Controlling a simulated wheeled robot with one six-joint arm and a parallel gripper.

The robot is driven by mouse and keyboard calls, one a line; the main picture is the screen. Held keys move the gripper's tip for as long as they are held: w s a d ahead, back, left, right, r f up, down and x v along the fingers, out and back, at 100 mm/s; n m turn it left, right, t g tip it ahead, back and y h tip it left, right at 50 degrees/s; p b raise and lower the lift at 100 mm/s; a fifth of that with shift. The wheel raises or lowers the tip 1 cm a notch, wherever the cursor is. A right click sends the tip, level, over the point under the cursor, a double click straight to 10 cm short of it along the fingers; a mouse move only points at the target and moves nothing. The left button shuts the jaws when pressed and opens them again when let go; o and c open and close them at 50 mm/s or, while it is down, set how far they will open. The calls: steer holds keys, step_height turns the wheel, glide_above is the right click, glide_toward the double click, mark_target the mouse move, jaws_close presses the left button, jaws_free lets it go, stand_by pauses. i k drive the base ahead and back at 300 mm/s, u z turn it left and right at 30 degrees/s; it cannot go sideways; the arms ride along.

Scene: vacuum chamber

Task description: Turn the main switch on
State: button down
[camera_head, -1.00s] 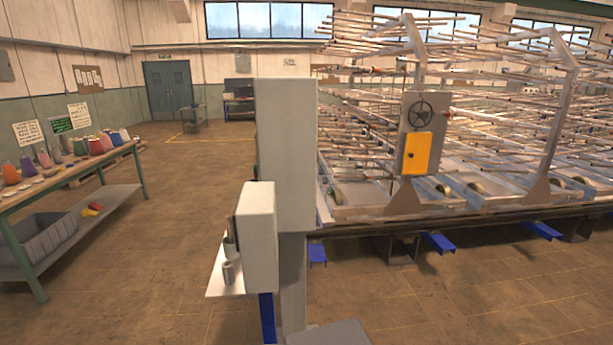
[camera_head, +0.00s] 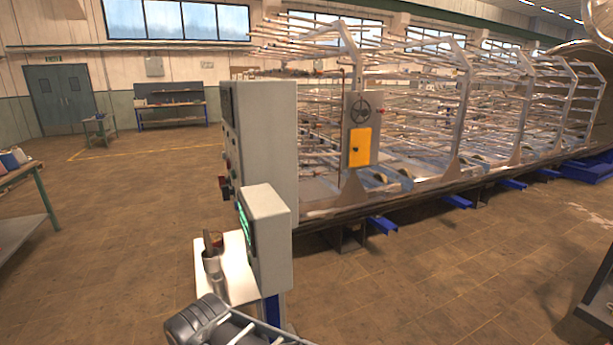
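A tall grey control cabinet (camera_head: 268,140) stands in the middle of the view. Its narrow left face is seen at a steep angle and carries several small controls. A dark and red control (camera_head: 225,187) sticks out low on that face; it may be the main switch, but its position cannot be read. A smaller grey box with a lit green screen (camera_head: 245,228) stands in front of the cabinet. A dark grey part, probably of my arm, shows at the bottom edge, apart from the cabinet. My gripper's fingers are not in view.
A small white shelf (camera_head: 238,268) with a cup of tools (camera_head: 212,258) juts out left of the screen box. A long metal rack (camera_head: 420,120) stands behind on the right. A workbench (camera_head: 30,225) is at the left edge. Open floor lies left of the cabinet.

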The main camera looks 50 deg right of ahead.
mark_target(222, 181)
steer(key=z, duration=0.95)
steer(key=k, duration=0.35)
steer(key=u, duration=1.3)
steer(key=i, duration=1.85)
steer(key=z, duration=1.05)
steer(key=i, duration=0.5)
steer(key=z, duration=0.5)
